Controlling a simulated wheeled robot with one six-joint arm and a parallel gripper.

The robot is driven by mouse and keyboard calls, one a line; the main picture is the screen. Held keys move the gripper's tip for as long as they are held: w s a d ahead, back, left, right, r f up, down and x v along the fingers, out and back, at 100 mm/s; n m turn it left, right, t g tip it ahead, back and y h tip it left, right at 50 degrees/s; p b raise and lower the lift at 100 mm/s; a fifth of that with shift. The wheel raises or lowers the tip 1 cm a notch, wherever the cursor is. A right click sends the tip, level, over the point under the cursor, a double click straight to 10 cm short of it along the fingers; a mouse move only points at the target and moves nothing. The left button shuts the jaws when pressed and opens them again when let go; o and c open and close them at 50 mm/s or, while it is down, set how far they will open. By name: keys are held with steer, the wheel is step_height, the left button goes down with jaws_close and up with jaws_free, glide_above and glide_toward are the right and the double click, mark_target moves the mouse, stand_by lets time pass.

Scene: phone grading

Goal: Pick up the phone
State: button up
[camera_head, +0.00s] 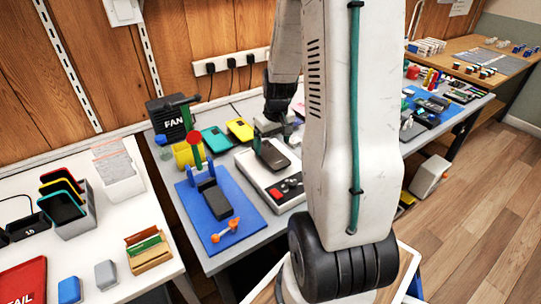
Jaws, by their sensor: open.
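A dark phone (272,156) leans on a stand on a white test device with red and black buttons (290,203). Another dark phone-like slab (217,203) rests on a stand on the blue mat (250,218). A teal phone or case (215,139) and a yellow one (239,129) lie behind. My arm reaches down over the bench from above. My gripper (275,128) is open, just behind and above the dark phone on the test device. It seems apart from that phone, but its fingertips are small and partly hidden.
A red-topped post (194,138) and yellow cup (184,155) stand left of the test device. A black FAN box (168,117) is behind. A white table (135,220) with bins and a red FAIL tray (24,282) is at left. My arm hides the bench's middle right.

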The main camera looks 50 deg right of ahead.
mark_target(271, 154)
steer(key=f, duration=0.3)
steer(key=shift+w+f, duration=0.15)
steer(key=shift+w, duration=0.2)
steer(key=shift+c, duration=0.3)
steer(key=c, duration=1.2)
steer(key=shift+r, duration=0.2)
